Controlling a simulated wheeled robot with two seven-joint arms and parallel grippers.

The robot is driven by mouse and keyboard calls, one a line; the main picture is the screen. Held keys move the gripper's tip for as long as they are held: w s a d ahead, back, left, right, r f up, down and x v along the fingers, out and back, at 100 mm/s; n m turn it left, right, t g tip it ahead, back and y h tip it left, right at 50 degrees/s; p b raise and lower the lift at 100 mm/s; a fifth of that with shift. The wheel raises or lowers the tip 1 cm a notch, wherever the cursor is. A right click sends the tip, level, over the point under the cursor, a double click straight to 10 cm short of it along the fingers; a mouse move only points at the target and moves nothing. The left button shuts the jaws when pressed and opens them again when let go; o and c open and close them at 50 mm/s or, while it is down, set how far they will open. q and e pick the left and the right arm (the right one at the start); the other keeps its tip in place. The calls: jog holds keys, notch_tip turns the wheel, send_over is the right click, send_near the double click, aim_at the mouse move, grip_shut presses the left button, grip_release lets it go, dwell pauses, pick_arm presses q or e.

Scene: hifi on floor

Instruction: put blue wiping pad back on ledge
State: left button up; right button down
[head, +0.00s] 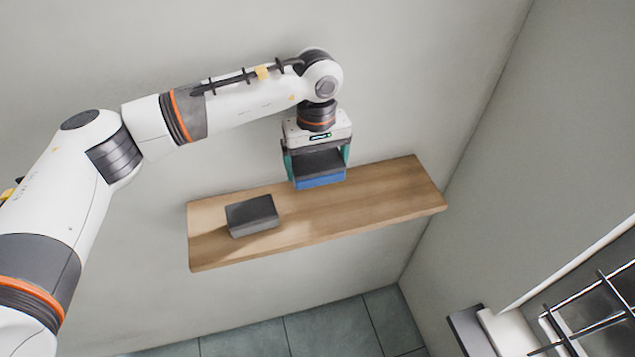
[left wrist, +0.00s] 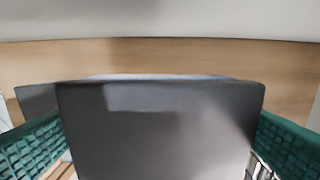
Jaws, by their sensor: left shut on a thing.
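The blue wiping pad (head: 320,180) has a dark grey top and a blue lower part. My left gripper (head: 318,168) is shut on it, with one green finger on each side, above the back part of the wooden ledge (head: 365,199). I cannot tell whether the pad touches the ledge. In the left wrist view the pad's dark face (left wrist: 160,125) fills the middle between the green textured fingers (left wrist: 160,140), with the ledge (left wrist: 200,58) behind it. My right gripper is not in view.
A dark grey block (head: 252,215) sits on the left part of the ledge. The right part of the ledge is bare. The wall is behind it and a side wall (head: 540,150) stands close to its right end. A wire rack (head: 595,310) is at lower right.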

aim_at(317, 202)
pick_arm(q)
jog(key=f, duration=0.2)
jog(key=s+f+p, duration=0.1)
jog(key=shift+s+f, duration=0.15)
jog(key=shift+f, duration=0.2)
jog(key=f, duration=0.1)
jog(key=f+p, duration=0.2)
jog(key=shift+w+f, duration=0.3)
jog(key=shift+f, duration=0.4)
jog(key=shift+s, duration=0.15)
jog(key=shift+f, duration=0.1)
jog(key=shift+f+b, duration=0.15)
jog(key=shift+b, duration=0.15)
jog(key=o, duration=0.7)
jog(key=shift+r, duration=0.2)
